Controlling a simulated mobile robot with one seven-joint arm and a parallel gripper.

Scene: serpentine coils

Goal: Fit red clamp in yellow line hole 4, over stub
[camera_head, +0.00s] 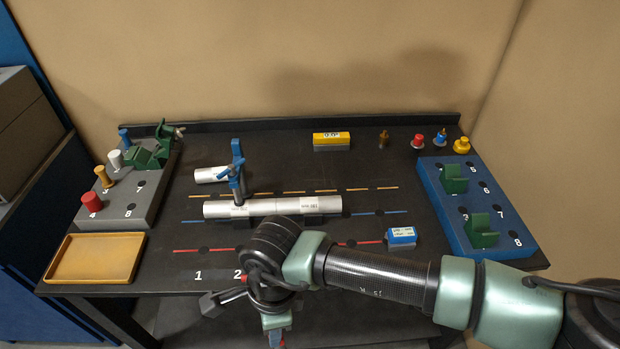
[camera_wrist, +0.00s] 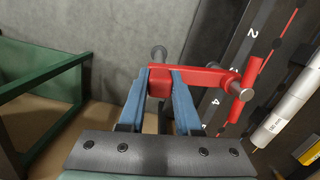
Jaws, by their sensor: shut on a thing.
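In the wrist view my gripper (camera_wrist: 161,84) is shut on the red clamp (camera_wrist: 207,77). Its two blue fingers hold the clamp's block, and the clamp's arm and red handle reach to the right. In the head view my arm's end hangs at the table's front edge, and the clamp is mostly hidden there. The yellow dashed line (camera_head: 386,188) crosses the table behind the blue line. A short silver tube (camera_head: 210,174) lies at its far left end. The printed 4 (camera_wrist: 213,101) shows in the wrist view. I cannot tell which yellow line hole is number 4.
A long silver tube (camera_head: 272,207) lies along the blue line, with a blue clamp (camera_head: 235,172) standing at it. A grey peg block (camera_head: 140,190) and yellow tray (camera_head: 95,258) are left. A blue block (camera_head: 470,205) with green pieces is right. A blue-white box (camera_head: 402,236) sits near the red line.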

